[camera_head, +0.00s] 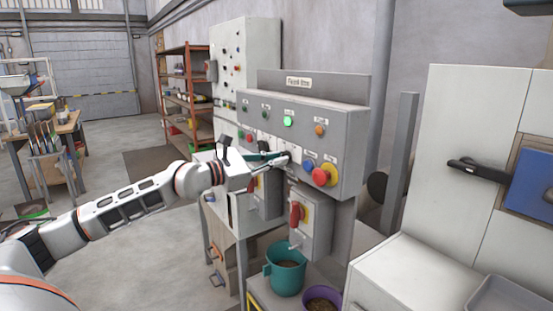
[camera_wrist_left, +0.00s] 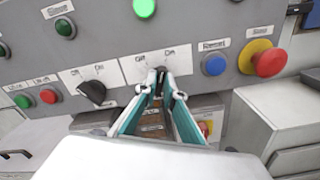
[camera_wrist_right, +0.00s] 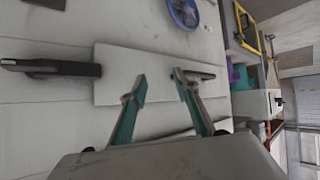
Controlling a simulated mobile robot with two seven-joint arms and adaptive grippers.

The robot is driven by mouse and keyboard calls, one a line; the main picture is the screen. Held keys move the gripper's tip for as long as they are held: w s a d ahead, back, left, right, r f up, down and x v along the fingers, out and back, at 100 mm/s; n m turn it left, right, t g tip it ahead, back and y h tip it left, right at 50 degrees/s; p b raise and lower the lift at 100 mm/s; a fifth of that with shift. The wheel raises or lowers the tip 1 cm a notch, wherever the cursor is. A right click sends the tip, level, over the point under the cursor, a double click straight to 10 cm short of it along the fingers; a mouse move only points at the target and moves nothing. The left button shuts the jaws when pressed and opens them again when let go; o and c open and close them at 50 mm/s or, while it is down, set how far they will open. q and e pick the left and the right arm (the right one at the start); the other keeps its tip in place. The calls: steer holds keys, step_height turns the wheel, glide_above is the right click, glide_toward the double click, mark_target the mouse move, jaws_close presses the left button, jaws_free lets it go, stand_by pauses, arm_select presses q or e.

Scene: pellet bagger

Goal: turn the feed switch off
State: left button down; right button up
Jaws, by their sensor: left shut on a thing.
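The grey control panel (camera_head: 345,115) carries two black rotary switches, each with Off and On marks. My left gripper (camera_wrist_left: 161,88) is shut on the right-hand switch knob (camera_wrist_left: 159,76); its fingers hide most of the knob, so I cannot tell its setting. The other black knob (camera_wrist_left: 92,93) is free, to the left. The switch names are hidden or unreadable. In the head view my left gripper (camera_head: 279,158) reaches the panel from the left. My right gripper (camera_wrist_right: 160,87) shows only in the right wrist view, open and empty.
A green lamp (camera_head: 288,121) glows above the switches. A blue Reset button (camera_wrist_left: 214,64) and a red stop button (camera_wrist_left: 269,62) on yellow sit close to the right of my left gripper. A teal bucket (camera_head: 286,275) stands below. A black handle (camera_wrist_right: 60,68) is near my right gripper.

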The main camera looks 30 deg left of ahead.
arm_select(q)
steer(key=n+p, duration=0.4)
steer(key=n, duration=0.1)
steer(key=n+p, duration=0.4)
steer(key=n, duration=0.1)
steer(key=shift+w+a+n+p, duration=0.1)
steer(key=shift+a+n+p, duration=0.1)
steer(key=shift+n+p, duration=0.1)
arm_select(e)
step_height(320, 180, up, 6)
steer(key=d, duration=0.2)
steer(key=shift+s+d+r+h, duration=0.15)
steer(key=shift+s+r+h, duration=0.05)
steer(key=shift+r+h, duration=0.1)
arm_select(q)
steer(key=c, duration=2.1)
jaws_free()
steer(key=shift+c, duration=0.2)
arm_select(e)
steer(key=shift+s+f, duration=0.1)
